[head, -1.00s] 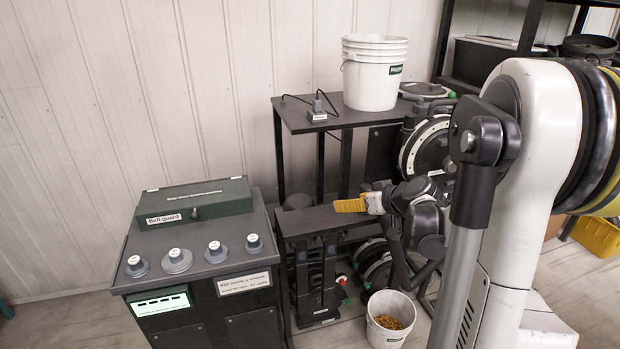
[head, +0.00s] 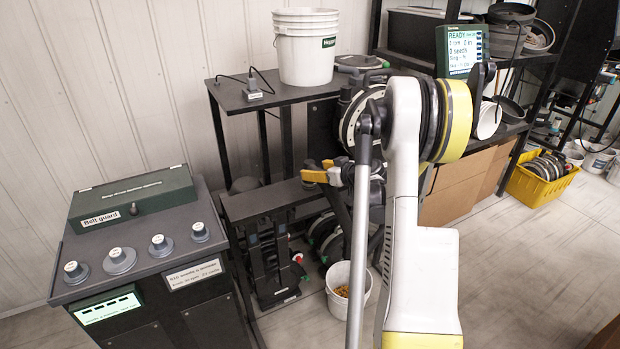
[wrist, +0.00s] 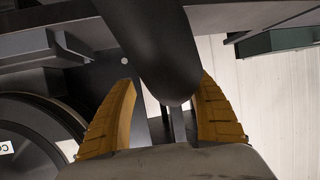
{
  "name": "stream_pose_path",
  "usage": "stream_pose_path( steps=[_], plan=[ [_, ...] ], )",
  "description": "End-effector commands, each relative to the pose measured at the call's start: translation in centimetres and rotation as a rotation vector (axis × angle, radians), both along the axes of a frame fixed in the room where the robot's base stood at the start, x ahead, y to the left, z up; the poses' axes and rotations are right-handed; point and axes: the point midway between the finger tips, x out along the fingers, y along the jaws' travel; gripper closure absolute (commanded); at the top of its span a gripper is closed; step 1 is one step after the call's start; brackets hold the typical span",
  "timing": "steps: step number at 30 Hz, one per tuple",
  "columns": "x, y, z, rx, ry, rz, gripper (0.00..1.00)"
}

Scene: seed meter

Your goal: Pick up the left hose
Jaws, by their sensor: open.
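My gripper (head: 318,171) is open, its two yellow fingers parted, above the right end of the low black shelf in the head view. In the wrist view my gripper (wrist: 165,105) shows one finger on each side of a thick dark tube (wrist: 150,45), which looks like a hose. The tube runs from the top edge down to between the fingers, and a gap shows beside the left finger. I cannot tell whether the tube touches the right finger or lies fully between both. No hose stands out clearly in the head view; my arm hides part of that area.
The low black shelf (head: 260,202) and a taller black table (head: 238,100) with a white bucket (head: 306,50) stand close around my gripper. A control cabinet (head: 150,245) is at left. A small bucket of seeds (head: 362,285) stands on the floor. Open floor lies at right.

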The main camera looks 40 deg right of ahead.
Motion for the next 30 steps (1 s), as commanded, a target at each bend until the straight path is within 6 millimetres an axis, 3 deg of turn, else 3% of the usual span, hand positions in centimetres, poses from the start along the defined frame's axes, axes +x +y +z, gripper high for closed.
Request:
stream_pose_path(
  steps=[6,12,18,19,30],
  plan=[
    [2.9,0.0,-1.4,0.0,-0.001,0.001,0.37],
    [3.0,0.0,-1.2,0.0,-0.001,0.0,0.37],
    [3.0,0.0,-1.2,0.001,-0.001,0.0,0.97],
    [3.0,0.0,-1.2,0.0,-0.001,0.0,1.0],
    [3.0,0.0,-1.0,0.001,-0.001,0.0,1.0]
  ],
)
